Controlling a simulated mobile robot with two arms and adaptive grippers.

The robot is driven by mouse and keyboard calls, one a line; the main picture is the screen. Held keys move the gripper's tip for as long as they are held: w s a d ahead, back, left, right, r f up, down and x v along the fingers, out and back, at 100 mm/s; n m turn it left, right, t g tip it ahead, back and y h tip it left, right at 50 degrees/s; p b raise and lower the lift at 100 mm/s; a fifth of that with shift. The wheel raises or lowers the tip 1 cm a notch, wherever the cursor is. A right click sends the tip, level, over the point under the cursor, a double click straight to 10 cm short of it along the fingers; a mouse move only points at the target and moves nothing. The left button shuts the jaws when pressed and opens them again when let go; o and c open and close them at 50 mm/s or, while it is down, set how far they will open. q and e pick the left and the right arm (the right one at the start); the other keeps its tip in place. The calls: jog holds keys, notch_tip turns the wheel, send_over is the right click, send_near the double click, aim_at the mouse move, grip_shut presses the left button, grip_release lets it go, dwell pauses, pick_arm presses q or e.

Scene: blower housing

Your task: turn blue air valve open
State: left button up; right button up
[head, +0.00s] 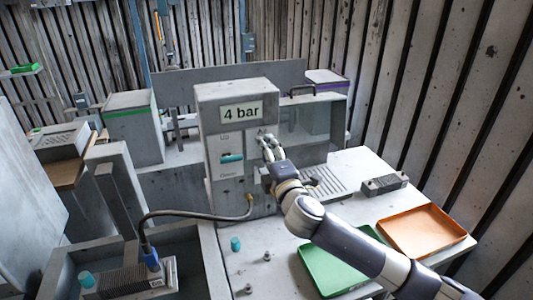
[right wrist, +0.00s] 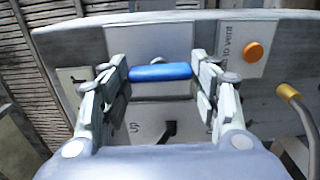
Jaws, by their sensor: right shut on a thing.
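The blue air valve handle (right wrist: 160,72) shows as a horizontal bar in the right wrist view, in front of a grey panel. My right gripper (right wrist: 160,76) has a finger at each end of the bar and is shut on it. The blue handle cannot be made out there, behind the fingers. My left gripper is not in view.
An orange button (right wrist: 253,51) and a brass hose fitting (right wrist: 288,91) are right of the handle. A hose (head: 190,212) runs from the machine to the left. A green tray (head: 313,262) and orange tray (head: 447,208) lie on the bench around my right arm.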

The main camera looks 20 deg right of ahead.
jog(key=o, duration=1)
jog(key=shift+o, duration=0.2)
jog(key=shift+s, duration=0.1)
jog(key=s, duration=1.1)
jog(key=shift+s+d, duration=0.25)
jog(key=shift+s, duration=0.15)
